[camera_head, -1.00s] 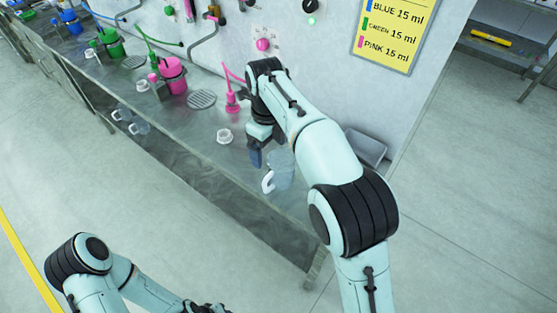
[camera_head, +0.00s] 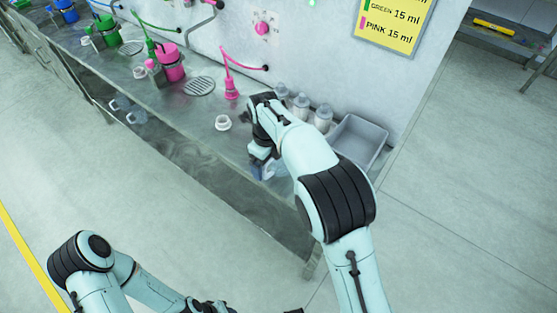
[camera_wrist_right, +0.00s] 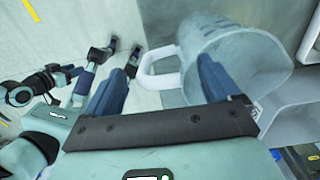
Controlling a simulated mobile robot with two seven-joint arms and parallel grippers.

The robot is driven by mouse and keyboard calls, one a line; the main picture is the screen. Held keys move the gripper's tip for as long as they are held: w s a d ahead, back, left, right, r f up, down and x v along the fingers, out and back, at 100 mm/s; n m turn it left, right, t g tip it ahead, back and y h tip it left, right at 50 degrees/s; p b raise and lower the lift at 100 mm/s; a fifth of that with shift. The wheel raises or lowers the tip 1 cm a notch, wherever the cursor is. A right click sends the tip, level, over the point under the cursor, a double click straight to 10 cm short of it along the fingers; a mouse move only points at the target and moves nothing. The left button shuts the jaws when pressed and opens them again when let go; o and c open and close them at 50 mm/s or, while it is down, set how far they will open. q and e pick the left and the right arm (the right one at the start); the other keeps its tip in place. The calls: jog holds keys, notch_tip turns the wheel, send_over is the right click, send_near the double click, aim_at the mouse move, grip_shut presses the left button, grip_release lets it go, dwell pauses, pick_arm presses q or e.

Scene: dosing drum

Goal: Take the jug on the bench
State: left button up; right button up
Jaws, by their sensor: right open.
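The jug on the bench is clear with a white handle. It is mostly hidden behind my right arm in the head view, where only a small part of the jug (camera_head: 270,172) shows near the front edge. In the right wrist view the jug's body (camera_wrist_right: 240,62) and its white handle show clearly. My right gripper (camera_wrist_right: 162,66) is open, and in that view the handle appears between its two blue fingers, with one finger overlapping the jug's body. Contact cannot be told. My left arm is low at the bottom of the head view; its gripper's opening is unclear.
A grey tray (camera_head: 358,140) and several white-topped bottles (camera_head: 322,116) stand along the wall behind my right arm. A white ring (camera_head: 222,122), a pink nozzle (camera_head: 231,90), a drain grate (camera_head: 199,86) and a pink container (camera_head: 170,64) are farther left on the bench (camera_head: 190,112).

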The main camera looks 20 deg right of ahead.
jog(key=c, duration=1.2)
jog(key=shift+o, duration=0.2)
